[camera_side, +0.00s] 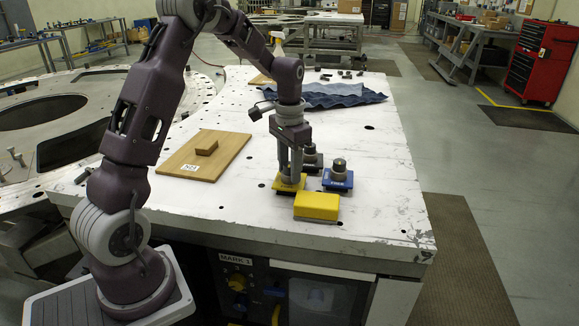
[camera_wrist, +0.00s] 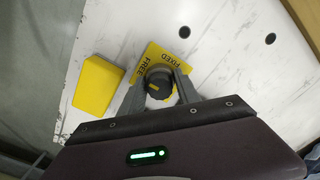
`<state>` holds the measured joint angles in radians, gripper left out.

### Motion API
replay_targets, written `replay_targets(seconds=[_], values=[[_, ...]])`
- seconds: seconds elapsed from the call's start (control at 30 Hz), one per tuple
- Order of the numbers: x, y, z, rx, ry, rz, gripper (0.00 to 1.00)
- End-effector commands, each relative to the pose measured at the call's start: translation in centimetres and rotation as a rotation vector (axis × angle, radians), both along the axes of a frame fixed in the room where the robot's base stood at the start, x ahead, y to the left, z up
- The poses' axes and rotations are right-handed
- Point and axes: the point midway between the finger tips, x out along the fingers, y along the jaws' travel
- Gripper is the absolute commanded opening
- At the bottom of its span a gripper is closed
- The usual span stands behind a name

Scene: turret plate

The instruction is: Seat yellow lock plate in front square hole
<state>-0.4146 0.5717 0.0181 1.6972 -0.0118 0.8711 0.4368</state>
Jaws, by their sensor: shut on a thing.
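The yellow lock plate (camera_side: 285,187) is at the table surface below my gripper (camera_side: 291,174). In the wrist view the yellow plate (camera_wrist: 147,57) shows the words FREE and FIXED beside a dark round knob (camera_wrist: 158,77) with a yellow mark. My gripper (camera_wrist: 159,87) is shut on this knob, one finger on each side. I see no square hole; whether the plate sits in one or on the surface I cannot tell. A blue plate (camera_side: 338,184) with its own knob stands to the right, and another dark knob (camera_side: 313,158) is behind.
A yellow block (camera_side: 317,205) with a grey underside lies close in front, right of the plate; it also shows in the wrist view (camera_wrist: 97,88). Blue cloth (camera_side: 330,97) lies behind. The table's right side is clear.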

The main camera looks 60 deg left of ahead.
Motion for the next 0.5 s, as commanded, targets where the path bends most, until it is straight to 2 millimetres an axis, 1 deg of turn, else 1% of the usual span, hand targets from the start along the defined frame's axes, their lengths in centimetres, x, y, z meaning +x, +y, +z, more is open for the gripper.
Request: replay_targets(seconds=[0.5], values=[[-0.01, -0.01, -0.67, 0.0, 0.0, 0.0, 0.0]])
